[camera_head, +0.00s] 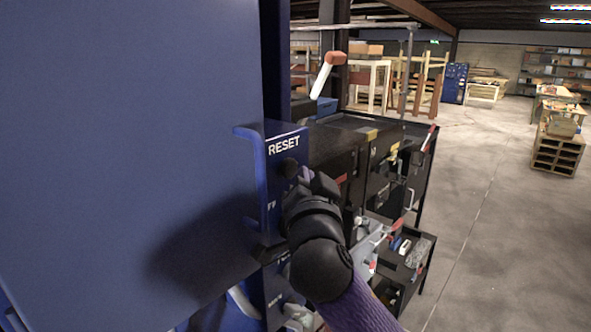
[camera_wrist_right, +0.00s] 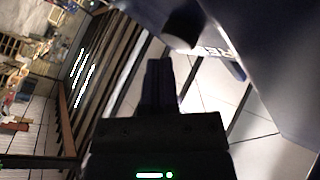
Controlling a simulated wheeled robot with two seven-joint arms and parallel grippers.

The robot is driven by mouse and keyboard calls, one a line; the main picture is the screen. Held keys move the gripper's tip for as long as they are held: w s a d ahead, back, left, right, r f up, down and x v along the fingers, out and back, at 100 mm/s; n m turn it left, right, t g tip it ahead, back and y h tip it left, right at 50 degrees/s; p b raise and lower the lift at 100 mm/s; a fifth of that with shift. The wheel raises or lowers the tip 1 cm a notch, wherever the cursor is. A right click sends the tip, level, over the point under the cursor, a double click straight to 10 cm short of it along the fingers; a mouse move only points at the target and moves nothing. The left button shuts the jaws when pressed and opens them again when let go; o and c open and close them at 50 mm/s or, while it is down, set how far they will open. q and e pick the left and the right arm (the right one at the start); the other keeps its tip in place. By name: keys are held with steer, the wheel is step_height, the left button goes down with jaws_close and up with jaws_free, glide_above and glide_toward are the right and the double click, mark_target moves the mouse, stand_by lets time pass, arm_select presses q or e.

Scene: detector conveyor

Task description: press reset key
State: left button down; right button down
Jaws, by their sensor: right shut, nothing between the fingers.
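A blue control box (camera_head: 272,205) with a white RESET label sticks out from the side of the large blue cabinet. Below the label is a round black key (camera_head: 289,167). In the right wrist view, a dark cylinder (camera_wrist_right: 182,28), likely this key, shows just beyond my fingers, close to part of the white lettering. My right gripper (camera_head: 316,181) is shut and empty, right beside the box and just below and right of the key. The head view does not settle whether the fingertips touch it. My left gripper is not in view.
The large blue cabinet panel (camera_head: 120,130) fills the left. A lever with a red knob (camera_head: 327,75) stands above the box. A dark bench (camera_head: 345,140) and a lower cart (camera_head: 415,262) with several items are behind my right arm. Open concrete floor (camera_head: 500,240) lies at right.

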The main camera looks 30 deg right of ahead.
steer(key=shift+r, duration=0.4)
stand_by(0.6)
steer(key=shift+d, duration=0.3)
steer(key=shift+s, duration=0.1)
stand_by(0.3)
steer(key=shift+d+f+h+b, duration=0.1)
steer(key=shift+f+h+b, duration=0.3)
steer(key=shift+f+b, duration=0.15)
